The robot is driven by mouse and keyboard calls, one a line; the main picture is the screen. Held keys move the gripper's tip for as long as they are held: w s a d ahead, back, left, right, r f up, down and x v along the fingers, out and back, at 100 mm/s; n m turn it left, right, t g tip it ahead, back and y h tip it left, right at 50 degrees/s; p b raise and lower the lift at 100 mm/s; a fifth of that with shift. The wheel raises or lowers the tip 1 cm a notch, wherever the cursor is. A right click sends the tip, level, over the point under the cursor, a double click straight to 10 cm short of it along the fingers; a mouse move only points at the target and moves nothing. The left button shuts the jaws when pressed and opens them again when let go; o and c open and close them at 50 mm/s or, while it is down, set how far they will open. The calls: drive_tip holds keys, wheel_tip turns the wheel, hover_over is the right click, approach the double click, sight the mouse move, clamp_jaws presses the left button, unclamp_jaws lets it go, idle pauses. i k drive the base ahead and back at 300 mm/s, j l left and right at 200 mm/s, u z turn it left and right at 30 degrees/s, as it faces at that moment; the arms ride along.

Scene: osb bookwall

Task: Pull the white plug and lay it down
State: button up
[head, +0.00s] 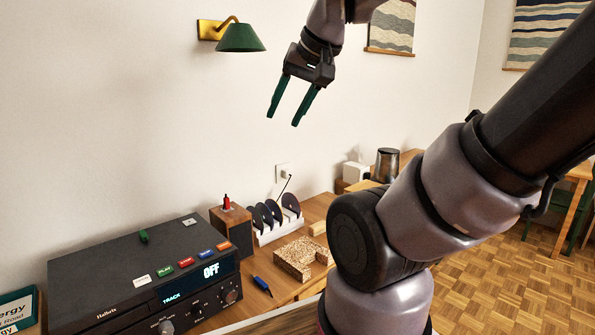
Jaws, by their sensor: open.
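A white plug (286,172) sits at a white wall socket (279,174) low on the wall, behind the desk. A dark cord runs down from it towards the disc rack. Plug and socket are small here, and I cannot clearly tell their edges apart. My gripper (283,121) is in the air above the socket in the picture, with its two green fingers pointing down and spread apart. Nothing is between them, and it is apart from the plug.
A black player (140,262) showing "OFF" fills the desk's left. A green lamp (241,38) is above left.

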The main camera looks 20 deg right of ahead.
sight(285, 173)
drive_tip(key=i+l, duration=0.1)
drive_tip(key=l, duration=0.35)
drive_tip(key=i+l, duration=0.1)
drive_tip(key=l, duration=0.35)
drive_tip(key=i+l, duration=0.15)
drive_tip(key=l, duration=0.35)
